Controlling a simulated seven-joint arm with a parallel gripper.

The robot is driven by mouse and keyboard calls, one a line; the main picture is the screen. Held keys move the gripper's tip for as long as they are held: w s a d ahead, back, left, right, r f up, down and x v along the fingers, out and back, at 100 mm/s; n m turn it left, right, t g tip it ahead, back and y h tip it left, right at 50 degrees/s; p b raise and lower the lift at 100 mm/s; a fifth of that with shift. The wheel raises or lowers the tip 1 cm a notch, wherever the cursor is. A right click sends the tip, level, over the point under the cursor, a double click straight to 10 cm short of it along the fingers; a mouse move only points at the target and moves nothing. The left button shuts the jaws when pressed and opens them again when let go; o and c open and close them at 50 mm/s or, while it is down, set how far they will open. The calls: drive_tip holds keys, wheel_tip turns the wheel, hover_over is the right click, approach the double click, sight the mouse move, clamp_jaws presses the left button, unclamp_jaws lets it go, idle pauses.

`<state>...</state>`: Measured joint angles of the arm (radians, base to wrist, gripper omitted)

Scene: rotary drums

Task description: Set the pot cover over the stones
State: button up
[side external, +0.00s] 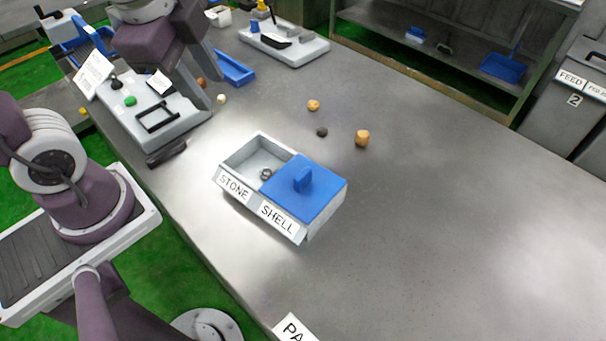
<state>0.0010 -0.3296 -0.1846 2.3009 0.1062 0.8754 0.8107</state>
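A grey two-compartment box (247,204) stands on the metal table, with labels STONE and SHELL on its front. The STONE compartment on the left is open, and a small grey ring-like piece (266,174) lies in it. A blue cover (325,187) with an upright blue handle sits over the SHELL compartment and hides what is inside. What looks like my gripper (203,92) hangs at the upper left, well away from the cover.
Two orange-brown lumps (362,138) (313,105), a dark lump (322,132) and a pale one (222,99) lie behind the box. A grey tray unit (185,123) and a blue tray (234,68) stand at the upper left. The table's right side is clear.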

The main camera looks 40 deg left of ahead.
drive_tip(key=w+d+f+m+g, duration=0.2)
drive_tip(key=w+d+f+m, duration=0.35)
drive_tip(key=m, duration=0.65)
drive_tip(key=m+g, duration=0.1)
drive_tip(key=m, duration=0.9)
hover_over(303, 173)
drive_tip(key=shift+h, duration=0.4)
wheel_tip(303, 173, down, 6)
drive_tip(key=shift+a+r, duration=0.15)
drive_tip(key=shift+r, duration=0.05)
drive_tip(key=shift+m+g, duration=0.3)
drive_tip(key=shift+m, duration=0.2)
wheel_tip(303, 173, down, 7)
drive_tip(key=shift+r, duration=0.2)
drive_tip(key=shift+f, duration=0.45)
clamp_jaws()
drive_tip(key=shift+r, duration=0.1)
